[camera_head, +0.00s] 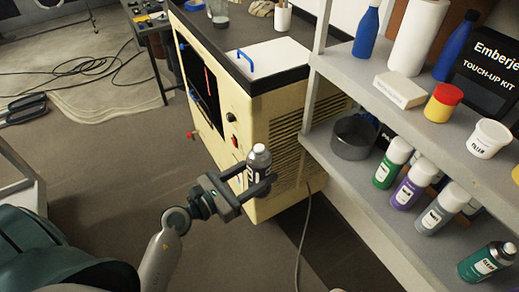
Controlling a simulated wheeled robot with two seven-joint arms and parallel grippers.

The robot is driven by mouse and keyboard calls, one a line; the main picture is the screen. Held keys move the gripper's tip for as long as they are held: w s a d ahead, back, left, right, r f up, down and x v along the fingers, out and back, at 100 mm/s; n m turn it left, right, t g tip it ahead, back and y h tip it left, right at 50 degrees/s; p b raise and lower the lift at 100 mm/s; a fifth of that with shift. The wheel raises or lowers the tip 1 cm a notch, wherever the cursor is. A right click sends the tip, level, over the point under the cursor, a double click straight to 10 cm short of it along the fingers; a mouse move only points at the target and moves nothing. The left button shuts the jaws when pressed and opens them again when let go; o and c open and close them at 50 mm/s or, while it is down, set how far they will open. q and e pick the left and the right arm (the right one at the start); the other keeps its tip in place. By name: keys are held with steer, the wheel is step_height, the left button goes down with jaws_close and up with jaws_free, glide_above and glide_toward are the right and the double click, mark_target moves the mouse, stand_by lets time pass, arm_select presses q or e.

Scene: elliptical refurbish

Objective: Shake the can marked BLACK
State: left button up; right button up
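A dark grey spray can (258,165) with a grey cap and white lettering is held nearly upright in front of the cream cabinet. The lettering is too small and partly covered for me to read. My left gripper (249,181), whose arm comes in from the lower left, has its fingers on either side of the can's lower body and is shut on it. The can appears to be held clear of the shelves. My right gripper is not in view.
The shelf (350,190) at right holds several spray cans, including a green one (391,163) and a purple one (412,185), and a dark round tin (353,138). The cream cabinet (262,120) stands close behind the held can. Cables lie on the floor; floor left of the cabinet is open.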

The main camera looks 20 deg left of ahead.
mark_target(255, 151)
arm_select(q)
steer(key=shift+r, duration=4.6)
step_height(255, 151, down, 10)
steer(key=shift+r, duration=0.2)
step_height(255, 151, up, 9)
steer(key=shift+r, duration=0.2)
steer(key=shift+f, duration=0.1)
